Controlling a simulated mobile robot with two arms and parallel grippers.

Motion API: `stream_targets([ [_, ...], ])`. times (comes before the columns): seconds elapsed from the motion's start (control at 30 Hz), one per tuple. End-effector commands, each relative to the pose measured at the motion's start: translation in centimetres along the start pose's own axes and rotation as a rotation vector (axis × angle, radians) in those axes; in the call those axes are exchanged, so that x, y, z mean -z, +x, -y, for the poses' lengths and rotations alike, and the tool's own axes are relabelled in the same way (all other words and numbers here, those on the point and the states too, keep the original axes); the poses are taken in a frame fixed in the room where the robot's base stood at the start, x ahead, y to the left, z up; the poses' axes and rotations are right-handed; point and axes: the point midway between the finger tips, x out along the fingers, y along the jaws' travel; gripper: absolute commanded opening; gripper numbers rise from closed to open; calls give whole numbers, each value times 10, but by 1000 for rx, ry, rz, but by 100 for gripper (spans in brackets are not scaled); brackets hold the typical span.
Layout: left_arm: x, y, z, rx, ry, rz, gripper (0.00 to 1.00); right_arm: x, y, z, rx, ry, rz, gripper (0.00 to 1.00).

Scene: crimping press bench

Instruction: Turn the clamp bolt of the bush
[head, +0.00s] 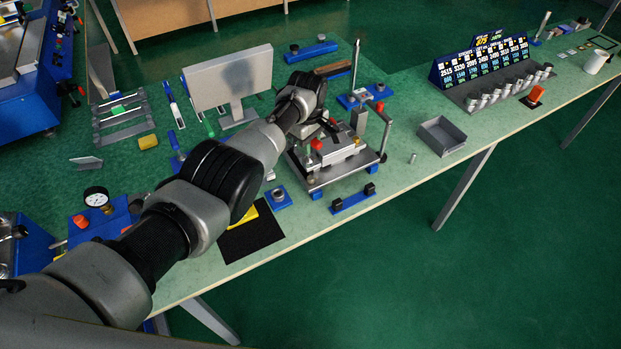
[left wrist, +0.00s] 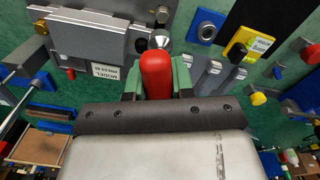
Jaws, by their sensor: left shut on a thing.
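The press fixture (head: 345,172), a grey metal plate with blocks and an upright post, stands near the front edge of the bench. In the left wrist view its grey body (left wrist: 90,40) fills the upper left, with a white label reading "MODEL". My left gripper (left wrist: 157,78) has its green fingers shut on a red handle (left wrist: 157,70) beside a round silver end. In the head view my left gripper (head: 322,130) is over the fixture, close to a red knob (head: 316,145). I cannot make out the bush or tell which part is its clamp bolt. My right gripper is not in view.
A grey monitor (head: 228,78) stands behind my left arm. A grey open tray (head: 441,136) is right of the fixture. A blue block with black knobs (head: 353,199) lies in front. A black mat (head: 250,236) lies front left.

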Motion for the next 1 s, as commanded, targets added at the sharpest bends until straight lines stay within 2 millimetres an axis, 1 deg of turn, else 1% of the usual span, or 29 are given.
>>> stream_targets([
  [0.03, 1, 0, 0, -2, 106, -3, 0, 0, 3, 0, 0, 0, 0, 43],
  [0.3, 3, -5, -1, -5, 720, -6, 0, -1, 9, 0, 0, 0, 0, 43],
  [0.7, -3, -9, 0, -1, 1645, 1, 0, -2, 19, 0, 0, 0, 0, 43],
  [0.8, -5, -10, 1, 0, 1856, 6, 0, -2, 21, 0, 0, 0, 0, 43],
  [0.9, -6, -10, 2, 0, 2032, 11, 0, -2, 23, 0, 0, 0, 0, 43],
  [1.0, -8, -10, 2, -2, 2162, 16, 0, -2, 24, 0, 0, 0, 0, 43],
])
